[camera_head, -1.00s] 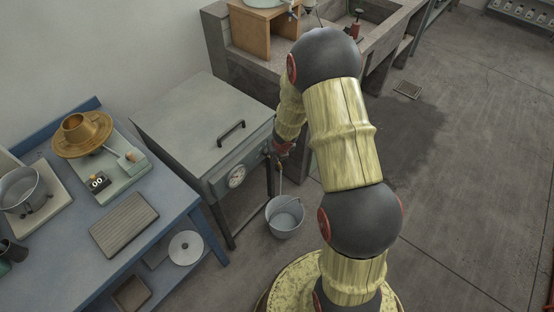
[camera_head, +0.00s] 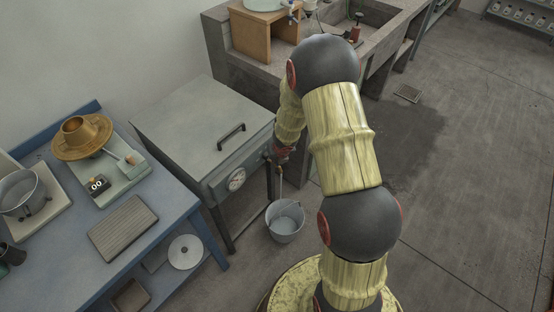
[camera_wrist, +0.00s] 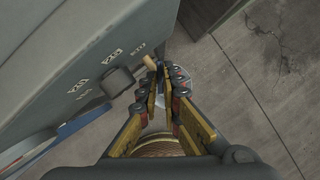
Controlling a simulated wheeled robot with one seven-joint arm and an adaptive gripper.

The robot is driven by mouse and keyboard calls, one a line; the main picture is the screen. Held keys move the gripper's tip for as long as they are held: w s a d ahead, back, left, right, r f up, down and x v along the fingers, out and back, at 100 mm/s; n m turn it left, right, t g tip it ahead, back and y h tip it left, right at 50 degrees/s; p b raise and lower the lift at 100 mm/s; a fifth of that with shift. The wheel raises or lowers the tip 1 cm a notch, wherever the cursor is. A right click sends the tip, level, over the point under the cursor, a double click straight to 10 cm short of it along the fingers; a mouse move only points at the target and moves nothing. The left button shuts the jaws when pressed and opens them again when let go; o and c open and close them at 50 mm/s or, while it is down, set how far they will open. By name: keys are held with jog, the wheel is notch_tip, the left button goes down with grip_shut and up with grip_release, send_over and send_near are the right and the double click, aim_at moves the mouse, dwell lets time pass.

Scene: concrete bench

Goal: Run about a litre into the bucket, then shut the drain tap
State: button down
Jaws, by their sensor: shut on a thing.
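The grey tank (camera_head: 190,125) stands left of my arm, with a round dial on its front. The drain tap is at its lower right front, mostly hidden by my gripper (camera_head: 281,154) in the head view. In the wrist view a tan piece of the tap (camera_wrist: 150,62) shows at the fingertips. My gripper (camera_wrist: 161,78) is shut on the tap there. The bucket (camera_head: 285,222) stands upright on the floor below. A thin pale vertical line, apparently a stream, runs from the tap into it. The bucket's fill level is not clear.
A blue bench (camera_head: 160,228) with a scale, a pot and a brass-coloured vessel is at the left. A concrete sink bench (camera_head: 238,60) stands behind the tank. A dark patch, possibly wet, marks the floor right of my arm. The right-hand floor is clear.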

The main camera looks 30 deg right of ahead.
jog(key=shift+d+r+n+y+p, duration=0.15)
jog(key=shift+n+y+p, duration=0.25)
jog(key=shift+n+p, duration=0.4)
jog(key=shift+n, duration=0.7)
jog(key=c, duration=2.3)
grip_release()
jog(key=v, duration=1.1)
jog(key=shift+s+d+r, duration=0.2)
jog(key=shift+s, duration=0.2)
